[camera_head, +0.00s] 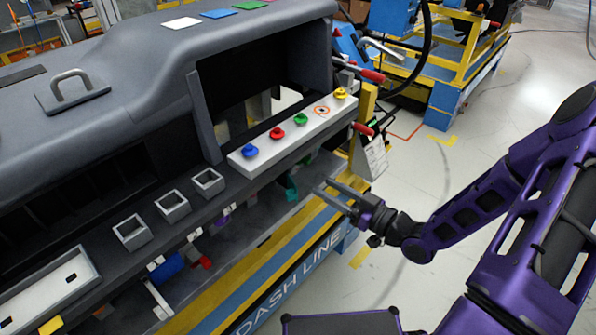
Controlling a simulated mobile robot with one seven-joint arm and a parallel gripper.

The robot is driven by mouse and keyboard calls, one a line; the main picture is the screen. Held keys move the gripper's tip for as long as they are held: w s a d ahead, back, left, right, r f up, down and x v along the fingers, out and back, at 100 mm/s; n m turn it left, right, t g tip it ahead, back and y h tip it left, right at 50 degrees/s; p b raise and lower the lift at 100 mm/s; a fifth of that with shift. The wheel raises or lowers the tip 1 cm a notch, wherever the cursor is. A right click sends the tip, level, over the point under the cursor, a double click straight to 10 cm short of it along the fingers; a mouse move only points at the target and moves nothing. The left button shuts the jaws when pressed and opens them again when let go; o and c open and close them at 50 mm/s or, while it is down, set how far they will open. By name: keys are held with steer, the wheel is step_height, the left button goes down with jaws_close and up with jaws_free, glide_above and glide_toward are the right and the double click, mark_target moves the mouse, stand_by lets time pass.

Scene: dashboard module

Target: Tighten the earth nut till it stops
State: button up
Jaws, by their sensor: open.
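My gripper (321,187) is open, its two fingers apart and pointing left into the lower front of the dashboard module (265,50). Nothing shows between the fingers. A small teal part (291,188) sits in the shadowed recess just left of the fingertips, apart from them as far as I can see. I cannot make out the earth nut for certain; it is too small or hidden under the ledge.
A white strip (262,158) with blue, red, green and yellow knobs lies above and left of my gripper. Red-handled clamps (372,76) and a hanging tag (376,158) are at the module's right end. Open floor (450,160) lies right.

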steer(key=x, duration=0.9)
steer(key=shift+w+a, duration=0.2)
steer(key=shift+a, duration=0.1)
steer(key=shift+c, duration=0.2)
jaws_close()
